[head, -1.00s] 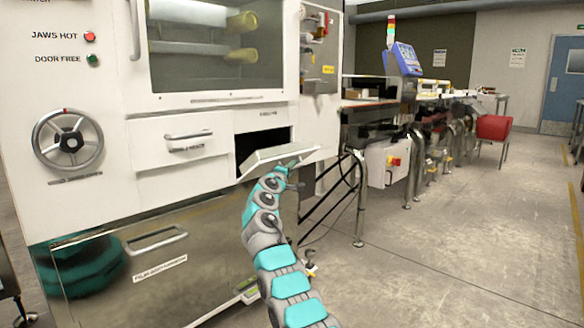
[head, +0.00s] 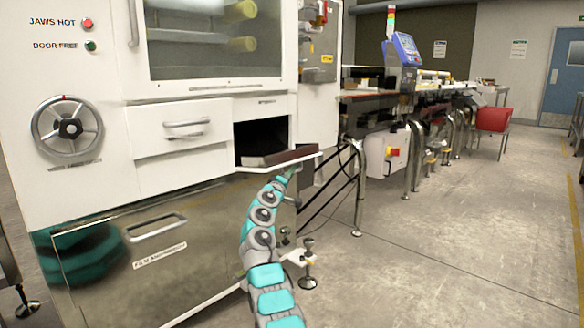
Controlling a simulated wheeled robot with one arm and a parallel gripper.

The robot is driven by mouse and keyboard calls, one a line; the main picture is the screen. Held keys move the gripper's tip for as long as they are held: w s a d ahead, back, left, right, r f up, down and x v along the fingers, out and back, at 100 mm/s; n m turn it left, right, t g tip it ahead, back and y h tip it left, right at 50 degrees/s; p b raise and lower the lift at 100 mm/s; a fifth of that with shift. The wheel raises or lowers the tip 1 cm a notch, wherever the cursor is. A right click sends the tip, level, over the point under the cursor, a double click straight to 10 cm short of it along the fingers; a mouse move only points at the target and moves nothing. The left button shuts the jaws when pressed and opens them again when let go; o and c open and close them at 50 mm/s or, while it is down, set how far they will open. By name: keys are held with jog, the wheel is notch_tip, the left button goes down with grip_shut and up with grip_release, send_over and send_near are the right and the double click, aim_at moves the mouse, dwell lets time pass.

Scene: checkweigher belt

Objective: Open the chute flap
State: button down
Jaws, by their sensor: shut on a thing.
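The chute flap (head: 246,168) is a white panel at the lower right of the white machine's front. It is swung down to about level, and the dark chute opening (head: 262,134) shows above it. A dark brown, flat-topped thing (head: 291,155) shows in the opening, just above the flap. My gripper (head: 291,168) is at the flap's front edge, towards its right end, and is shut on it. The fingertips are small and partly hidden by my teal and grey arm, which reaches up from below.
A drawer with a bar handle (head: 187,123) is left of the opening, and a handwheel (head: 68,129) is further left. A lower steel panel (head: 160,250) is below. Conveyor frame legs (head: 359,190) stand right of the flap. The floor at right is clear.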

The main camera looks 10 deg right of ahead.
jog(key=shift+w+a+f, duration=0.1)
jog(key=shift+a+f, duration=0.05)
jog(key=shift+f, duration=0.45)
jog(key=shift+w+f+m+h, duration=0.1)
jog(key=shift+f+m+h, duration=0.2)
jog(key=shift+f+m, duration=0.3)
jog(key=c, duration=1.1)
grip_release()
